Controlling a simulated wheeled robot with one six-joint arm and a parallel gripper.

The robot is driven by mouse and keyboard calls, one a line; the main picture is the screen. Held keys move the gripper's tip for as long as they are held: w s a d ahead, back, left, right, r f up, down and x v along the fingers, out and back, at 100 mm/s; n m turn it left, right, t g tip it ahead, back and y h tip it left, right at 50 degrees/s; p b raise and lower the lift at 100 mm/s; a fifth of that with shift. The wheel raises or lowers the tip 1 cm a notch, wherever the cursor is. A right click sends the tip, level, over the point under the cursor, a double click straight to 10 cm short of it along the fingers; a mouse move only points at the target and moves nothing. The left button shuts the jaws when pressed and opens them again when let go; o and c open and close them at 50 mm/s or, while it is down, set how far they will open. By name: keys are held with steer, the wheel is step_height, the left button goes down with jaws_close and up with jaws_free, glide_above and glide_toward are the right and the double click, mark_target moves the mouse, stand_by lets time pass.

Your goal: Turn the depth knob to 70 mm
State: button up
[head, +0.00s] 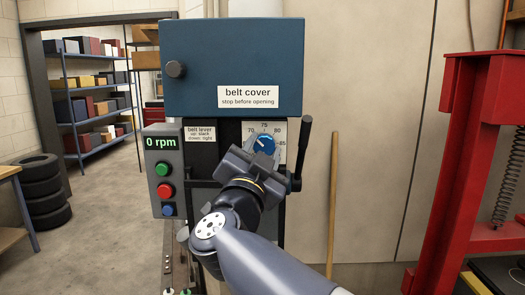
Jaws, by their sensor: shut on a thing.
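The blue depth knob (263,145) sits on a pale dial plate (277,128) below the belt cover. The plate reads 70, 75, 80 and 85 around the knob. The knob's white mark points to the upper left, toward the 70 side; its exact reading is too small to tell. My gripper (257,157) is at the knob from below and is shut on it. The gripper body hides the lower part of the knob and dial, and the fingertips are hard to make out.
The blue belt cover (232,65) is shut above. A black lever (301,150) stands close to the dial's right. A button box (163,170) reading 0 rpm is at left. A red press frame (450,150) stands at far right.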

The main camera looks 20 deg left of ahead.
steer(key=o, duration=1)
steer(key=b+v, duration=0.3)
steer(key=v, duration=0.7)
steer(key=shift+s+f, duration=0.15)
steer(key=shift+s, duration=0.2)
steer(key=p+x, duration=0.3)
steer(key=x, duration=0.7)
steer(key=shift+w, duration=0.45)
